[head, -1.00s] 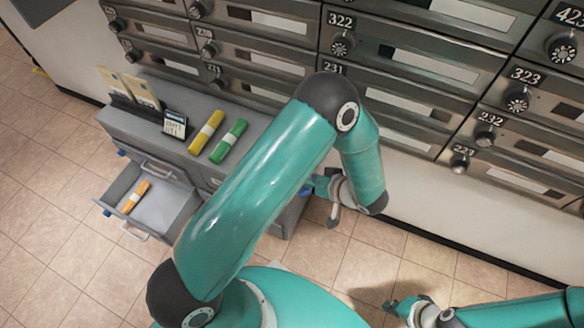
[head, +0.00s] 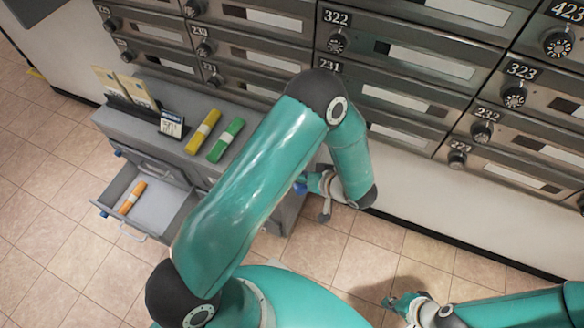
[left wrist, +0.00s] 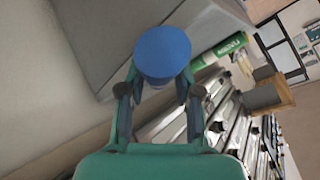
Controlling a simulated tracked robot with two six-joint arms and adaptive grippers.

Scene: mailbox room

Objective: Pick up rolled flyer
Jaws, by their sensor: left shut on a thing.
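My left gripper (left wrist: 158,95) is shut on a blue rolled flyer (left wrist: 163,52), seen nearly end-on in the left wrist view, with a bit of white band below the blue end. In the head view the left gripper (head: 313,184) is beside the right end of the grey cabinet, and a bit of blue shows at its fingers. A yellow rolled flyer (head: 202,131) and a green rolled flyer (head: 226,139) lie on the cabinet top. An orange rolled flyer (head: 132,197) lies in the open drawer. My right gripper (head: 397,304) is empty above the floor at lower right; its finger opening is unclear.
The grey cabinet (head: 262,124) stands against a wall of numbered metal mailboxes (head: 400,90). Its drawer (head: 165,215) sticks out at the left. A small sign (head: 171,124) and a card holder (head: 127,103) stand on top. The tiled floor (head: 60,270) is clear.

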